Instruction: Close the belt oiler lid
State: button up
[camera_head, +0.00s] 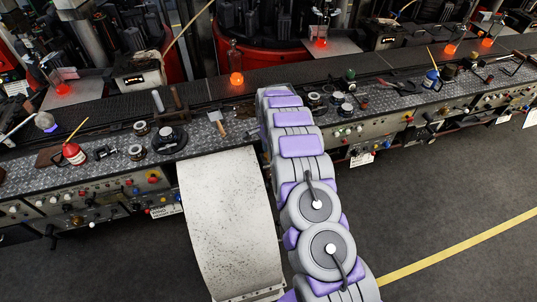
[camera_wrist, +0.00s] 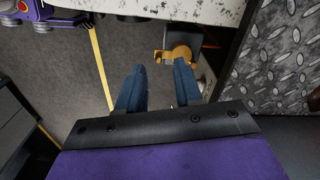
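In the wrist view my gripper (camera_wrist: 159,68) has its two blue fingers apart, with grey floor visible between them. A yellow-orange fitting with a rounded part (camera_wrist: 179,53) lies just beyond the right fingertip. The fingertip overlaps its lower edge in the picture; I cannot tell whether they touch. This fitting may be the belt oiler or its lid, but I cannot tell for certain, nor how far any lid is open. In the head view my arm reaches up to the bench and hides my gripper.
A long diamond-plate bench (camera_head: 205,137) carries tools, cans and orange-lit lamps. Its plate shows at the right of the wrist view (camera_wrist: 265,75). A large pale curved panel (camera_head: 228,225) stands left of my arm. Open floor (camera_head: 440,200) with a yellow line lies to the right.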

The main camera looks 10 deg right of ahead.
aim_at(268, 161)
notch_tip(268, 161, up, 13)
jog(key=shift+a+r+p, duration=0.15)
jog(key=shift+p, duration=0.2)
jog(key=shift+r, duration=0.1)
jog(key=s+d+r+n+g+b, duration=0.15)
jog(key=s+r+n, duration=0.25)
jog(key=s+r, duration=0.5)
jog(key=s+d+r+n+t+b, duration=0.1)
jog(key=s+d+r+n, duration=0.15)
jog(key=s+r, duration=0.75)
jog(key=s+d+f+n+b, duration=0.1)
jog(key=s+f+n, duration=0.1)
jog(key=s, duration=0.9)
jog(key=s+d+f+n+g, duration=0.1)
jog(key=s+f+n, duration=0.1)
jog(key=s, duration=0.9)
jog(key=s+d+f+n+b, duration=0.1)
jog(key=s+f+n, duration=0.1)
jog(key=s, duration=0.9)
jog(key=shift+s+b, duration=0.35)
